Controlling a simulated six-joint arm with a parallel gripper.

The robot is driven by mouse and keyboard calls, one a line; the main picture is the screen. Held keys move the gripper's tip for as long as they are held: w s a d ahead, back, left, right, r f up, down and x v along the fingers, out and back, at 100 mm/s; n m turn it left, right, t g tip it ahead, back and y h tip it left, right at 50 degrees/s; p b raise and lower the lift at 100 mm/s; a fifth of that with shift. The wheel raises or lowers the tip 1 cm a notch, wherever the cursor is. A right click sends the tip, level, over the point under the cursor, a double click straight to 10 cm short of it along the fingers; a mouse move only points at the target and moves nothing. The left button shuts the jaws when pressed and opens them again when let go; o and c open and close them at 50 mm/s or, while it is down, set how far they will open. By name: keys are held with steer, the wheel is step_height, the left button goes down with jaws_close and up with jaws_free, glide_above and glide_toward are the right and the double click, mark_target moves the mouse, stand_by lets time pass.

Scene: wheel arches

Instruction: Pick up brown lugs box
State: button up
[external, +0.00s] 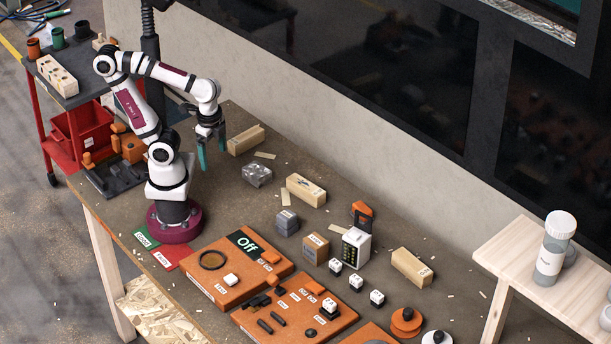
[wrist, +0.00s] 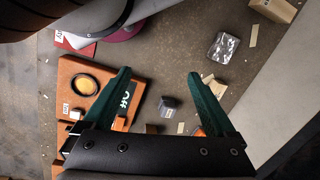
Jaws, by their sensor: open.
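A small brown box (external: 315,248) with a pale label, which looks like the lugs box, stands upright on the workbench in the external view. It stands between a dark grey box and a white-fronted unit. My gripper (external: 211,153) hangs in the air well to the upper left of it, with teal fingers pointing down. In the wrist view my gripper (wrist: 159,73) is open, its fingers wide apart with nothing held between them. A small brown patch near the gripper body there may be the box, mostly hidden. The box's label is too small to read.
The dark grey box (external: 287,222) is close to the brown box; it also shows in the wrist view (wrist: 168,102). A silver block (external: 257,175) and wooden blocks (external: 306,190) lie nearby. Orange boards (external: 228,278) fill the front. The white-fronted unit (external: 356,247) stands to the right.

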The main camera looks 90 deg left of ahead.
steer(key=d+f+n+g+h, duration=0.3)
steer(key=d+f+n+h, duration=0.1)
steer(key=d+n+h, duration=0.4)
steer(key=n+t+h, duration=0.4)
steer(key=n+t, duration=0.8)
steer(key=n, duration=1.2)
glide_toward(313, 237)
steer(key=shift+n+t+y, duration=0.3)
steer(key=shift+y, duration=0.1)
steer(key=w+d, duration=0.1)
steer(key=d, duration=0.1)
steer(key=w+d+f, duration=0.1)
steer(key=d, duration=0.1)
steer(key=shift+w+f, duration=0.2)
steer(key=x, duration=0.6)
steer(key=shift+a+f, duration=0.1)
steer(key=shift+f, duration=0.1)
jaws_close()
